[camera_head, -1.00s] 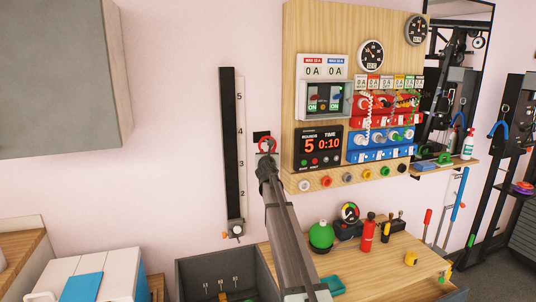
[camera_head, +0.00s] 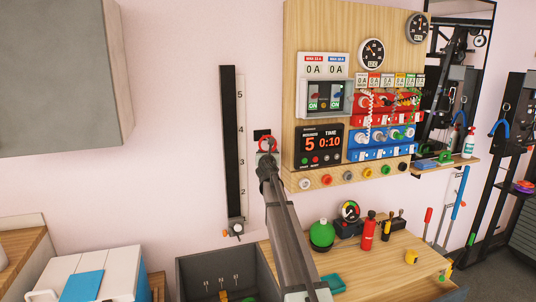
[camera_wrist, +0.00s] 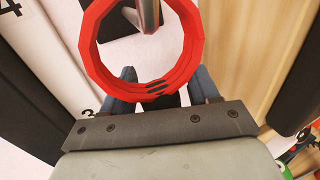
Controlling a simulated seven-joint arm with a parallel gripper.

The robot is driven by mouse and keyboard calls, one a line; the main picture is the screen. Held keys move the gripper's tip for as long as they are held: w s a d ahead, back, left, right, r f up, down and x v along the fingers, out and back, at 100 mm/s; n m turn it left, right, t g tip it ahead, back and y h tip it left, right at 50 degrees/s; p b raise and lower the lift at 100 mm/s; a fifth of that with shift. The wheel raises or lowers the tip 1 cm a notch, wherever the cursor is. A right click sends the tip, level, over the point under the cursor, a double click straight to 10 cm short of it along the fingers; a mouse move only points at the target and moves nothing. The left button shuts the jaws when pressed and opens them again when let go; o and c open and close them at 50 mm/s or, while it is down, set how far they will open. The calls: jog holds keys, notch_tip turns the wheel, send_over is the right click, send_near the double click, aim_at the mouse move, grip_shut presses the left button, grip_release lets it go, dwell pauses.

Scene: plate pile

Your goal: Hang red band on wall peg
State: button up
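The red band (camera_wrist: 88,45) is a stiff-looking ring at the upper middle of the wrist view; its top is cut off. It also shows small in the head view (camera_head: 261,143), beside the wooden panel. My gripper (camera_wrist: 160,93) appears shut on the band's lower edge. In the head view my gripper (camera_head: 267,158) is up at the wall. The metal wall peg (camera_wrist: 148,18) stands in front of a black plate (camera_wrist: 112,22) and appears within the ring's opening. I cannot tell how far it passes through the band.
A black vertical rail with a number scale (camera_head: 233,150) is on the wall to the left. The wooden panel (camera_head: 294,60) with switches and gauges is close on the right. Below are a dark open bin (camera_head: 190,268) and a wooden bench (camera_head: 385,275) with a green ball.

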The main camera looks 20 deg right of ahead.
jog(key=shift+o, duration=0.8)
jog(key=shift+s, duration=0.1)
jog(key=v, duration=1.4)
jog(key=s+a+f+m+g+y, duration=0.1)
jog(key=s+a+f+m+g, duration=0.25)
jog(key=s+f+m, duration=0.65)
jog(key=s+a+f+m+g+y, duration=0.15)
jog(key=s+f+m+g, duration=0.3)
jog(key=f, duration=1.15)
jog(key=s+a+f+m+g+y, duration=0.1)
jog(key=s+a+f+m+g, duration=0.2)
jog(key=s+f+m, duration=0.65)
jog(key=s+a+f+m+g+y, duration=0.1)
jog(key=s+a+f+m+g, duration=0.25)
jog(key=s+f, duration=0.4)
jog(key=s+a+f+m+g+y, duration=0.2)
jog(key=s+a+f+m+g, duration=0.15)
jog(key=s+f+m, duration=0.35)
jog(key=s+f+g, duration=0.2)
jog(key=s+f, duration=0.4)
jog(key=s, duration=0.4)
jog(key=s+f+n+g, duration=0.1)
jog(key=s+f+g, duration=0.1)
jog(key=s+f, duration=0.5)
jog(key=s+f+n+g, duration=0.1)
jog(key=s+f, duration=0.6)
jog(key=s, duration=0.6)
jog(key=shift+s+a+g, duration=0.15)
jog(key=shift+a+g, duration=0.2)
jog(key=shift+g, duration=0.05)
